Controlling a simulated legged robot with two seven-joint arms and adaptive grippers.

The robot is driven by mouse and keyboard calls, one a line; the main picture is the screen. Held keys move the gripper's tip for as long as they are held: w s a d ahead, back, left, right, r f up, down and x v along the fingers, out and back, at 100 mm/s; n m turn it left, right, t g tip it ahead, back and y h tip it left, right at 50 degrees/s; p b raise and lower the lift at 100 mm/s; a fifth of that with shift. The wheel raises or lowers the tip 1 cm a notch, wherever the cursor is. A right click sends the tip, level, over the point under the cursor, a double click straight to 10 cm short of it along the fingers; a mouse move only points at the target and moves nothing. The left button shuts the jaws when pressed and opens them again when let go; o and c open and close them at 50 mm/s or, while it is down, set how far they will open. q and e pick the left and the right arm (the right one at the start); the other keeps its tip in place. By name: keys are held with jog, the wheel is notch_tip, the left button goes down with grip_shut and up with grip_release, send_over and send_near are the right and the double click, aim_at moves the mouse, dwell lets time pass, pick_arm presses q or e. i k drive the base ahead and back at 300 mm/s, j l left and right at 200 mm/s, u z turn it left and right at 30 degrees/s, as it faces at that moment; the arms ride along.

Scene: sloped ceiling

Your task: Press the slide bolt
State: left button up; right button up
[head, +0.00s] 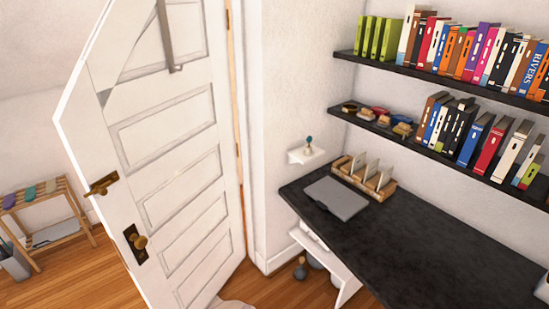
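The slide bolt appears to be the small brass fitting (101,184) on the left edge of the white panelled door (160,130). Part of it sticks out past the door edge to the left. A brass knob (139,242) on a dark plate sits below it on the same door. The door stands open at an angle, and its top corner is cut on a slope. Neither of my grippers is in view.
A black desk (420,235) with a closed grey laptop (337,197) and a wooden rack (364,180) stands at right, under two dark shelves of books. A wooden shoe rack (45,215) stands behind the door at left. Wooden floor (85,280) is clear in front of that rack.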

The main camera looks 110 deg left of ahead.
aim_at(103, 191)
jog(key=u, duration=4.55)
